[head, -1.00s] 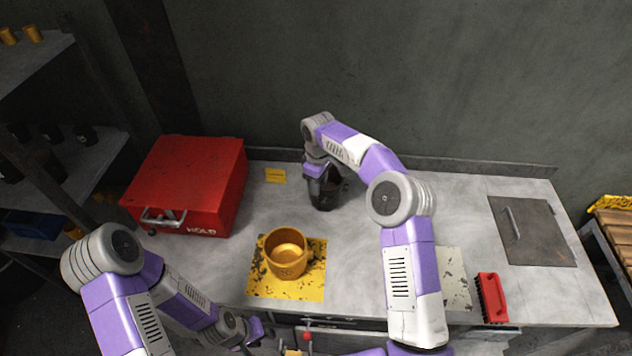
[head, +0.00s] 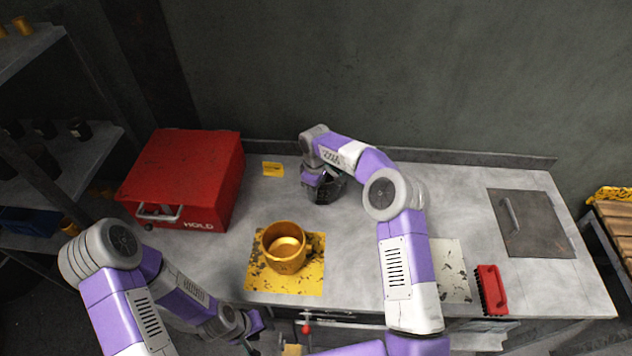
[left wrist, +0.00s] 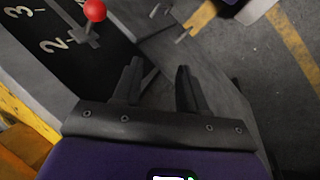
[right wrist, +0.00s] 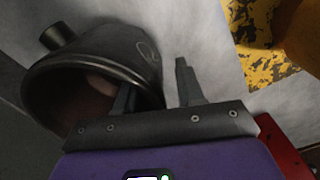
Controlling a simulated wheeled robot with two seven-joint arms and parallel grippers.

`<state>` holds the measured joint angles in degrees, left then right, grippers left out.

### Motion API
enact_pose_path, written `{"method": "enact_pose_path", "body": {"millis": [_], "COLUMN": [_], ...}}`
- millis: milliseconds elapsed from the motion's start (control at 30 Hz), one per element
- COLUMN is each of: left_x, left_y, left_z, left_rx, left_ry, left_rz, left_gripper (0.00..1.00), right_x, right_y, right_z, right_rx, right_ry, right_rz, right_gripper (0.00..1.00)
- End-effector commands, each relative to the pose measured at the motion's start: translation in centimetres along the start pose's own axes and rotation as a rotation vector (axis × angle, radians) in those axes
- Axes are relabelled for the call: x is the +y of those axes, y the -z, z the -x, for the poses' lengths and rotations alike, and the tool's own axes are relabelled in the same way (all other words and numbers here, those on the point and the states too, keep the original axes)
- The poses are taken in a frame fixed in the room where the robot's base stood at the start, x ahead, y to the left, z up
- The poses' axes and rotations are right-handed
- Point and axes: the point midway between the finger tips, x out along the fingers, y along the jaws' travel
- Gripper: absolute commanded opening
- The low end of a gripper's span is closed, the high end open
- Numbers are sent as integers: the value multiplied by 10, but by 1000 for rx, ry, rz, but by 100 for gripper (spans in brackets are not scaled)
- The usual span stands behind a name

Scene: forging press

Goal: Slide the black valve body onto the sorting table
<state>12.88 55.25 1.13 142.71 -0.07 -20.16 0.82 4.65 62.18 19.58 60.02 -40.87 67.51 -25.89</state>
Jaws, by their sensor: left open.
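The black valve body (head: 329,190) is on the grey table (head: 450,190) near the back middle, partly hidden by my right gripper (head: 322,184). In the right wrist view the valve body (right wrist: 110,55) shows its round open mouth and a short stub. My right gripper (right wrist: 155,85) has its fingers apart, one at the mouth and one outside the wall; contact is unclear. My left gripper (head: 258,330) is low in front of the table. In the left wrist view it (left wrist: 158,75) is open and empty.
A yellow cup-shaped part (head: 284,247) stands on a worn yellow patch (head: 262,282). A red HOLD box (head: 185,180) is left, a red brush (head: 492,290) right, near a grey plate with a handle (head: 535,225). A red-knobbed lever (left wrist: 94,10) is near my left gripper.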

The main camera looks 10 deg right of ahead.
Motion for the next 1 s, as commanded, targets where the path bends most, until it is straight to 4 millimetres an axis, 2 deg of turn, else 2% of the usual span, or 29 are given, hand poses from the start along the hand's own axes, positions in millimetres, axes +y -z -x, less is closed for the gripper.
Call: {"method": "enact_pose_path", "body": {"millis": [133, 400, 467, 667, 1000], "left_x": [0, 0, 0, 0, 0], "left_y": [0, 0, 0, 0, 0], "left_z": [0, 0, 0, 0, 0], "left_rx": [0, 0, 0, 0, 0], "left_ry": [0, 0, 0, 0, 0], "left_rz": [0, 0, 0, 0, 0], "left_gripper": [42, 42, 42, 42, 42], "right_x": [0, 0, 0, 0, 0], "right_y": [0, 0, 0, 0, 0], "right_z": [-9, -10, -10, -10, -10], "right_rx": [0, 0, 0, 0, 0], "right_ry": [0, 0, 0, 0, 0], "right_rz": [0, -1, -1, -1, -1], "right_gripper": [38, 38, 32, 1, 0]}}
